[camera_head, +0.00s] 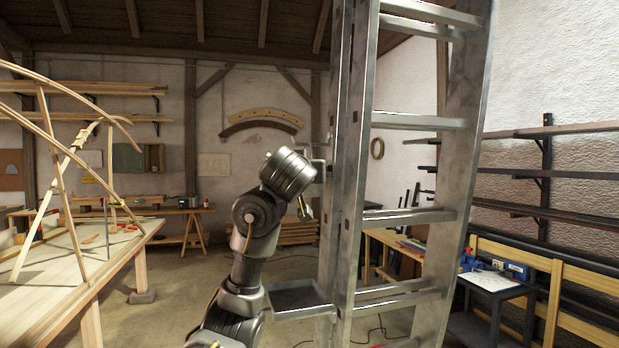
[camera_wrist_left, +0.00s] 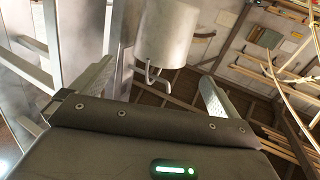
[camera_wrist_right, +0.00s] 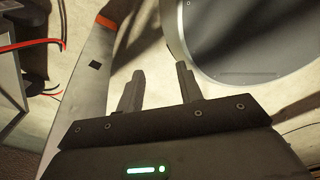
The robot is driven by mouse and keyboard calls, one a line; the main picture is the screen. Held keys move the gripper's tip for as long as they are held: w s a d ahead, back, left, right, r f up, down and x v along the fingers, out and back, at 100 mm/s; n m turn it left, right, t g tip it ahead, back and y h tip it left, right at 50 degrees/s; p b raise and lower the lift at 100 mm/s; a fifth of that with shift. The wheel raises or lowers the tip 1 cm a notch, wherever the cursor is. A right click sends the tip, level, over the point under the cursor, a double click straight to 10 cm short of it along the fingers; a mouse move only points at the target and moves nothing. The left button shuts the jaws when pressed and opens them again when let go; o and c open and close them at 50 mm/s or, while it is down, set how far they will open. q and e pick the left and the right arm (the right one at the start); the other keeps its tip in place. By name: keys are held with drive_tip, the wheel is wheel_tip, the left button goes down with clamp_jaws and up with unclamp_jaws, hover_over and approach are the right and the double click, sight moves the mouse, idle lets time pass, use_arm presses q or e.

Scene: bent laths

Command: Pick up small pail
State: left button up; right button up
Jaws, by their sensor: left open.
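The small pail (camera_wrist_left: 170,35) is a plain pale metal cylinder in the left wrist view, with a loop at its side. A bent metal hook (camera_wrist_left: 152,76) shows at its end, towards my gripper; I cannot tell how they join. My left gripper (camera_wrist_left: 157,70) is open and empty, its fingers spread to either side of the hook, with the pail beyond the fingertips. In the head view my left wrist is close to the ladder (camera_head: 352,180), and I cannot make out the pail there. My right gripper (camera_wrist_right: 160,75) has its fingers apart with nothing between them, low over the floor.
A grey tray (camera_head: 298,300) sticks out from the ladder's left side, beside my left arm. A workbench (camera_head: 75,275) with bent laths stands at the left. A small dark table (camera_head: 490,290) and wall racks stand at the right. Open floor lies behind my arm.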

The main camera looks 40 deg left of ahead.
use_arm(q)
drive_tip(key=p+x, duration=0.1)
drive_tip(key=x, duration=0.2)
drive_tip(key=p+x, duration=0.2)
drive_tip(key=x, duration=0.1)
drive_tip(key=p+x, duration=0.2)
drive_tip(key=x, duration=0.1)
drive_tip(key=shift+a+f, duration=0.25)
drive_tip(key=shift+a, duration=0.1)
drive_tip(key=shift+w+a, duration=0.15)
drive_tip(key=shift+w, duration=0.05)
drive_tip(key=shift+d+f, duration=0.1)
drive_tip(key=shift+d, duration=0.1)
use_arm(e)
drive_tip(key=r, duration=0.2)
drive_tip(key=w+r, duration=0.1)
drive_tip(key=r, duration=0.2)
drive_tip(key=shift+w+a+r, duration=0.15)
drive_tip(key=shift+a+r, duration=0.2)
use_arm(q)
drive_tip(key=shift+d, duration=0.1)
drive_tip(key=shift+c, duration=0.3)
use_arm(e)
drive_tip(key=shift+w, duration=0.1)
use_arm(q)
drive_tip(key=c, duration=0.7)
use_arm(e)
drive_tip(key=shift+w+d, duration=0.15)
drive_tip(key=shift+d, duration=0.05)
